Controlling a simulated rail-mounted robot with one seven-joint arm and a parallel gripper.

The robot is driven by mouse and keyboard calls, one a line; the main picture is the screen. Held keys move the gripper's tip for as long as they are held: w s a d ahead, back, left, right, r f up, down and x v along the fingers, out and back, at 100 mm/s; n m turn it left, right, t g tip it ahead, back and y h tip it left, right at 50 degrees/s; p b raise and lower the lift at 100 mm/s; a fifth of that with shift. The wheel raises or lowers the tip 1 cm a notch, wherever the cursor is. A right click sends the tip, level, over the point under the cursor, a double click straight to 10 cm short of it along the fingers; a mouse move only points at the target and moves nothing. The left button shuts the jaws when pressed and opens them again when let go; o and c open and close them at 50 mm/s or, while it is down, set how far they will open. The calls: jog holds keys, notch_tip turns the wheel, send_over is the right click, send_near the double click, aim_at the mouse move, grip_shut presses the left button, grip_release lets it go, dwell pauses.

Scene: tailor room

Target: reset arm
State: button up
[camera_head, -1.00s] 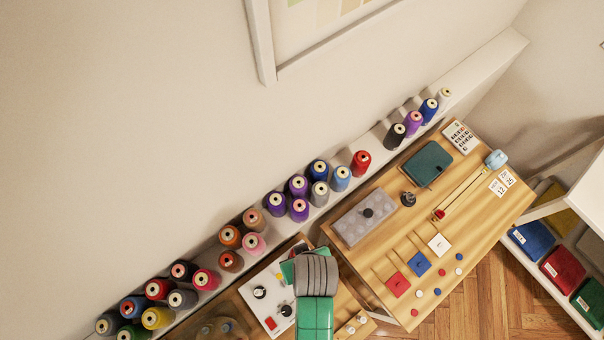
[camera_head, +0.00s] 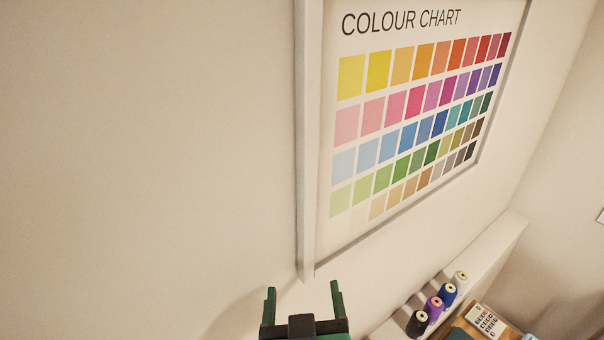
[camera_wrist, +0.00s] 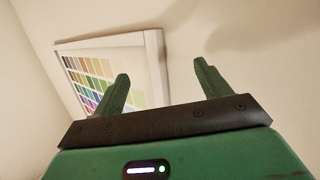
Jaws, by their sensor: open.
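My gripper (camera_head: 304,296) rises into the bottom of the head view, its two green fingers pointing up and standing well apart. It is open, with nothing between the fingers. In the wrist view my gripper (camera_wrist: 160,85) also shows open and empty, with the wall behind it. A framed colour chart (camera_head: 415,120) hangs on the wall above and to the right of the gripper. The chart also shows in the wrist view (camera_wrist: 88,70), behind the left finger. The rest of my arm is out of view.
A white ledge (camera_head: 505,238) runs along the wall at lower right. It bears a black spool (camera_head: 417,324), a purple spool (camera_head: 434,308) and others. A calculator-like card (camera_head: 486,320) lies on the wooden table corner. Bare wall fills the left.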

jog(key=s+r+t, duration=0.3)
jog(key=r, duration=0.7)
jog(key=s+r+m+t, duration=0.1)
jog(key=s+r+t, duration=0.2)
jog(key=r, duration=0.6)
jog(key=s+r+t+p, duration=0.1)
jog(key=s+r+t, duration=0.2)
jog(key=r, duration=0.7)
jog(key=shift+s+a+r+m, duration=0.2)
jog(key=shift+a+r+m, duration=0.1)
